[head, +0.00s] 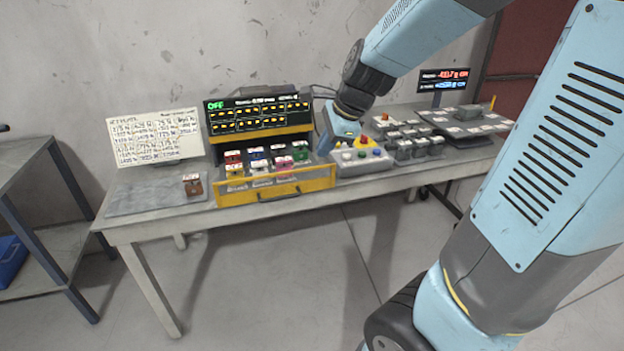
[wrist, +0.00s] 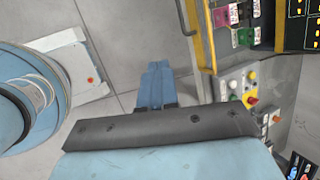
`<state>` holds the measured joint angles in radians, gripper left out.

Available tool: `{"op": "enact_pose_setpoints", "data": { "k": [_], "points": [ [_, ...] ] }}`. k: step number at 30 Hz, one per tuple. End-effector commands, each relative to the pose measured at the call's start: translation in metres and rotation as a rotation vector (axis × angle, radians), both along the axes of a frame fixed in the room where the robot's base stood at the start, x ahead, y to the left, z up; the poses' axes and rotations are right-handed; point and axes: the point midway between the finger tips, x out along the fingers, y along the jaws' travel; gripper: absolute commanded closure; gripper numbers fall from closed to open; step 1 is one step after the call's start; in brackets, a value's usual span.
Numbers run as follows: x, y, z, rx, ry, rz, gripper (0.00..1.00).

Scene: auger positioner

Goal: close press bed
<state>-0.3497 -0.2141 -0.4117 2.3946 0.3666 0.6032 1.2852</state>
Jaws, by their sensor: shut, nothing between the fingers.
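The press bed (head: 275,188) is a yellow-fronted drawer pulled out of the machine under the black display panel, with a dark handle on its front. Several small coloured blocks sit in it. In the wrist view its yellow frame (wrist: 203,50) is at the upper right. My gripper (wrist: 155,68) is shut and empty; there it appears against the floor, to the left of the yellow front and apart from it. In the head view my blue hand is over the table area near the bed's right end, its fingertips not clear.
A grey control box (head: 360,160) with coloured buttons stands right of the bed. Several grey blocks (head: 415,145) and a dark tray lie farther right. A brown block (head: 192,184) lies on a grey mat (head: 145,194) at left. The floor before the table is clear.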

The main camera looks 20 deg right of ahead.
Motion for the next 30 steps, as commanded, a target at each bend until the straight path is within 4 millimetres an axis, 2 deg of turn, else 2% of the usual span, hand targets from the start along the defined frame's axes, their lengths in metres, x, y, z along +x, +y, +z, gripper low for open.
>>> {"op": "enact_pose_setpoints", "data": {
  "k": [1, 9, 18, 24, 30],
  "points": [
    [0.011, 0.001, -0.012, 0.032, 0.037, -0.095, 1.00],
    [0.062, -0.005, -0.066, 0.191, 0.184, -0.672, 1.00],
    [0.102, -0.021, -0.115, 0.306, 0.220, -1.247, 1.00],
    [0.113, -0.027, -0.127, 0.346, 0.205, -1.415, 1.00],
    [0.115, -0.028, -0.132, 0.351, 0.203, -1.436, 1.00]
  ]
}}
